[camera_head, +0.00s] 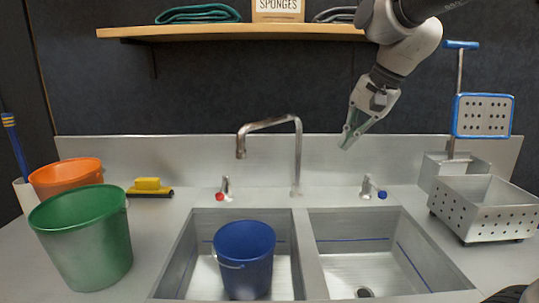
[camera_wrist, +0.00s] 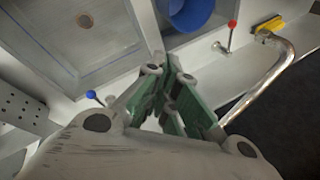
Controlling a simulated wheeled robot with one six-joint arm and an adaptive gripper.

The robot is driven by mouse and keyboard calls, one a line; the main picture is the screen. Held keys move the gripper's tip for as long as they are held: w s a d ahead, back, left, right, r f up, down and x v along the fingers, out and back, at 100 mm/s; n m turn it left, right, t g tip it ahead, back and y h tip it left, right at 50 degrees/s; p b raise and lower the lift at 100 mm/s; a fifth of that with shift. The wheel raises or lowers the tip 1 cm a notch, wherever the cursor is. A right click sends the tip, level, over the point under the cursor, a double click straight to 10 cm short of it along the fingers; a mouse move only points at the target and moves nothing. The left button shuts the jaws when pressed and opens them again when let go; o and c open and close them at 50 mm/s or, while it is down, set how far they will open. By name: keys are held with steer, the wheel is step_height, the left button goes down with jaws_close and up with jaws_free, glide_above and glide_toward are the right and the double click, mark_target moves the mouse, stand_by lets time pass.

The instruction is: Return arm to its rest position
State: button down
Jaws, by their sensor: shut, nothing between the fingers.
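My gripper (camera_head: 348,142) hangs from my arm in front of the backsplash, above the right basin and to the right of the faucet. Its green-padded fingers point down and are shut with nothing between them. In the wrist view my gripper (camera_wrist: 165,72) shows its fingers together. My arm comes in from the top right and passes in front of the shelf's right end.
A shelf (camera_head: 230,33) holds cloths and a sponges box. The faucet (camera_head: 297,150) stands behind two basins. A blue bucket (camera_head: 245,258) is in the left basin. Green (camera_head: 85,240) and orange (camera_head: 68,174) buckets stand left. A perforated metal basket (camera_head: 488,210) stands right.

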steer(key=s+d+f+n+h, duration=0.1)
steer(key=s+d+f+n, duration=0.2)
steer(key=s+d, duration=0.6)
steer(key=s+d+f+n+t+h, duration=0.1)
steer(key=s+d+f+n, duration=0.3)
steer(key=s+d, duration=0.4)
steer(key=shift+s+d+f+h, duration=0.35)
steer(key=shift+s+h, duration=0.45)
steer(key=shift+s, duration=0.1)
